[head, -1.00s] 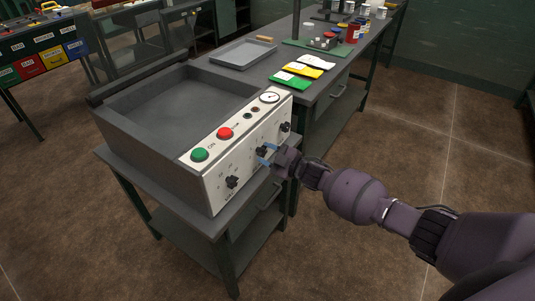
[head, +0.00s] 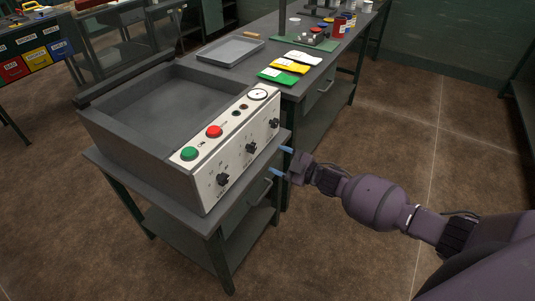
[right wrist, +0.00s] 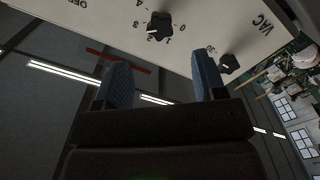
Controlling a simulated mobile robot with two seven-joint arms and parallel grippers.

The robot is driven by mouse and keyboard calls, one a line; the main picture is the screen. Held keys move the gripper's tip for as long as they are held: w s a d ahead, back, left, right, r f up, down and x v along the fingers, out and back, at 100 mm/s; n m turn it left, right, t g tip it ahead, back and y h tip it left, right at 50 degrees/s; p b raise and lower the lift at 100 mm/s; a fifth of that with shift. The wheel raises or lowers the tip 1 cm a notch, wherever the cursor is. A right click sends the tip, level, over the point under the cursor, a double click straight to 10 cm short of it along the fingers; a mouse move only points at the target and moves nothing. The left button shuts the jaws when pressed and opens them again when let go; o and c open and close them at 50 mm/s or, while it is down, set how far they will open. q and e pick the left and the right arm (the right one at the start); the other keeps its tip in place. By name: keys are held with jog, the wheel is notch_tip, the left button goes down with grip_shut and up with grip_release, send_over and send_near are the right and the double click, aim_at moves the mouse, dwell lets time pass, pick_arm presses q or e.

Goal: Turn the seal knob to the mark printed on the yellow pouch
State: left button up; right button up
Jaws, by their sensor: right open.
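The yellow pouch (head: 290,66) lies on the long bench between a white and a green pouch; its printed mark is too small to read. The sealer's sloped white panel (head: 205,172) carries three black knobs: left (head: 222,180), middle (head: 250,148) and right (head: 274,123). I cannot read which is labelled seal. My right gripper (head: 282,161) is open and empty, in front of the panel and apart from the middle knob. In the right wrist view, a black knob (right wrist: 159,27) with a white pointer and a number scale sits beyond the gap between the blue fingers (right wrist: 160,85).
The grey machine (head: 120,130) stands on a dark table (head: 203,222). A green button (head: 189,154), a red button (head: 214,131) and a gauge (head: 258,94) are on the panel. A grey tray (head: 230,48) lies on the bench. The floor at right is clear.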

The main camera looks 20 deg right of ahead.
jog(key=shift+v, duration=1.3)
jog(key=s+f+m+g+h, duration=0.1)
jog(key=s+f+m+h, duration=0.2)
jog(key=s, duration=0.6)
jog(key=s+f+m+g+h, duration=0.1)
jog(key=s+f+m+h, duration=0.2)
jog(key=s+m, duration=0.3)
jog(key=s+f+m+g+h, duration=0.1)
jog(key=s+f+m+h, duration=0.2)
jog(key=s, duration=1.1)
jog(key=m+h, duration=0.2)
jog(key=shift+s+d+m, duration=0.15)
jog(key=shift+m, duration=0.15)
jog(key=shift+r, duration=0.1)
